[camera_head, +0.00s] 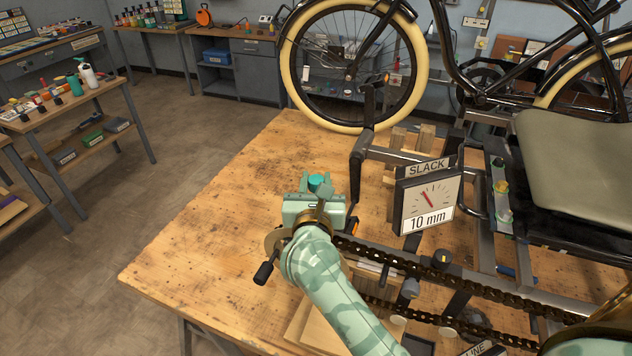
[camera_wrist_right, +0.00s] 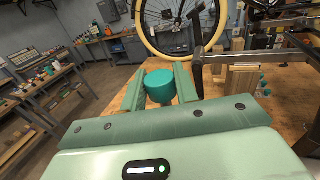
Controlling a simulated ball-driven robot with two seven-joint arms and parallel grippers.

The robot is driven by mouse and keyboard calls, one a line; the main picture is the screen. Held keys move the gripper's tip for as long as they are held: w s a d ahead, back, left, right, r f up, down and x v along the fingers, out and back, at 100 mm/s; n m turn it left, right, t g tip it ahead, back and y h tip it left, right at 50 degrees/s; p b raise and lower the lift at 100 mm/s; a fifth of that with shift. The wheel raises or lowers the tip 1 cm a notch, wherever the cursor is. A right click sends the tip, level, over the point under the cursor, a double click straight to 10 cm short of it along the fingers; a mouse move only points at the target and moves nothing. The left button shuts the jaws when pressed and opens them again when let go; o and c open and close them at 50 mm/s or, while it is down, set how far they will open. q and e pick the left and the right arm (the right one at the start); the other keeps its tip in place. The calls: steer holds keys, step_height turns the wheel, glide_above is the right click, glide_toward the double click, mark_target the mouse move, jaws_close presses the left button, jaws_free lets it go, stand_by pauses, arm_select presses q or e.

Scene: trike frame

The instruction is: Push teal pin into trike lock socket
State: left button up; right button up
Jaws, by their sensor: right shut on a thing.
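My right gripper (camera_head: 318,184) is above the wooden table, at the end of the trike's chain. It is shut on the teal pin, whose round top (camera_head: 317,181) shows between the fingers. In the right wrist view the teal pin (camera_wrist_right: 160,87) sits between the two pale green fingers, with its lower part hidden. The trike frame (camera_head: 400,156) stands on the table to the right, with a black upright close to the gripper. I cannot make out the lock socket; the gripper and arm cover the area around the pin. My left gripper is not in view.
A gauge (camera_head: 428,200) marked SLACK reads 10 mm, right of the gripper. The chain (camera_head: 440,270) runs away to the right. A cream-tyred wheel (camera_head: 355,128) stands behind. Wooden blocks (camera_head: 425,138) lie under the frame. The table's left part (camera_head: 215,225) is bare.

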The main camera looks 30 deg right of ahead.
steer(key=shift+f+b, duration=1.45)
steer(key=shift+f, duration=0.35)
steer(key=shift+r, duration=0.15)
steer(key=shift+r+p, duration=1.35)
stand_by(0.4)
steer(key=shift+f+b, duration=1.15)
steer(key=shift+f, duration=0.3)
steer(key=o, duration=1.1)
steer(key=shift+o, duration=0.2)
steer(key=shift+s, duration=0.1)
steer(key=v, duration=0.7)
steer(key=shift+s+a+r, duration=0.1)
steer(key=shift+s+a, duration=0.05)
